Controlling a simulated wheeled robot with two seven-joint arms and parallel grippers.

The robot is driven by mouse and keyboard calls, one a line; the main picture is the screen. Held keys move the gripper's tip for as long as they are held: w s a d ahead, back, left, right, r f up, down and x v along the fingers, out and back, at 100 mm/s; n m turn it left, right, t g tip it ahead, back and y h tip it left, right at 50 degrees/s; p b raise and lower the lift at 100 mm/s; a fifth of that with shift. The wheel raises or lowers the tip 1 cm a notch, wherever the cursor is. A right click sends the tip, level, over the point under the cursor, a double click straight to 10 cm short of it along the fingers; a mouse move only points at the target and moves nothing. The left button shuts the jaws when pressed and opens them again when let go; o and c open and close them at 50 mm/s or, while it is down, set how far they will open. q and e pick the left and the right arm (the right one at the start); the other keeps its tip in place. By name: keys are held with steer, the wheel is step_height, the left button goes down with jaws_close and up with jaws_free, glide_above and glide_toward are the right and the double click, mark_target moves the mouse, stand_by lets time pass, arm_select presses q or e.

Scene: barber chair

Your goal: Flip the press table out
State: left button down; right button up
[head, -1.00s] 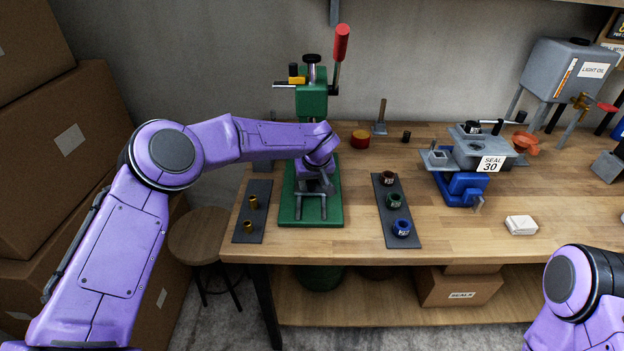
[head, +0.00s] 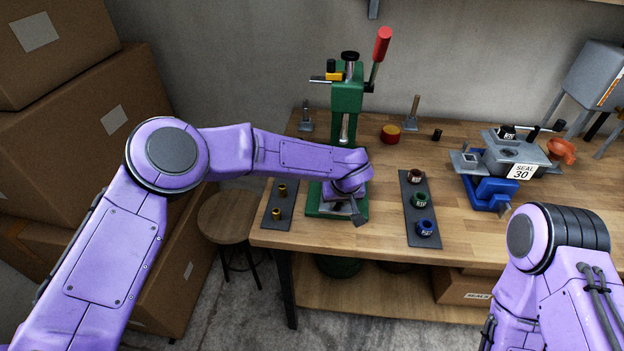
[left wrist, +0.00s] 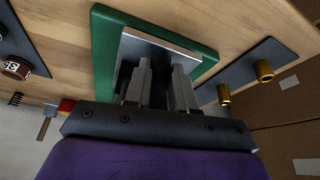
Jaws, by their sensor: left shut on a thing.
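The green press (head: 346,100) stands on the workbench, its red-handled lever (head: 381,50) up at the right. My left gripper (head: 354,208) is low over the front of the green base (head: 318,205), below the ram. In the left wrist view my gripper's fingers (left wrist: 158,88) point at a grey metal plate (left wrist: 142,46), seemingly the press table, over the green base (left wrist: 103,45). The fingers are shut on a part of it; the grasp itself is mostly hidden. A grey piece juts down-right from the gripper in the head view. My right arm shows at lower right; its gripper is out of view.
A dark mat with brass bushings (head: 278,200) lies left of the press. Another mat (head: 411,212), with numbered dark, green and blue parts, lies to its right. A blue-and-grey fixture labelled SEAL 30 (head: 492,190) stands farther right. A stool (head: 231,220) stands left of the bench.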

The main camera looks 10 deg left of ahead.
arm_select(q)
steer(key=shift+s+f, duration=0.1)
steer(key=shift+s, duration=0.05)
arm_select(e)
steer(key=shift+w+a, duration=0.15)
steer(key=shift+w, duration=0.1)
arm_select(q)
steer(key=c, duration=0.9)
jaws_free()
steer(key=shift+s, duration=0.1)
steer(key=shift+c, duration=0.2)
arm_select(e)
steer(key=shift+s+r, duration=0.1)
steer(key=shift+s, duration=0.05)
arm_select(q)
steer(key=shift+r, duration=0.2)
steer(key=shift+s+r, duration=0.15)
steer(key=shift+r, duration=0.25)
steer(key=b+v, duration=0.2)
steer(key=v, duration=0.7)
steer(key=shift+s+r, duration=0.2)
steer(key=shift+s, duration=0.05)
arm_select(e)
step_height(320, 180, down, 2)
steer(key=shift+f, duration=0.15)
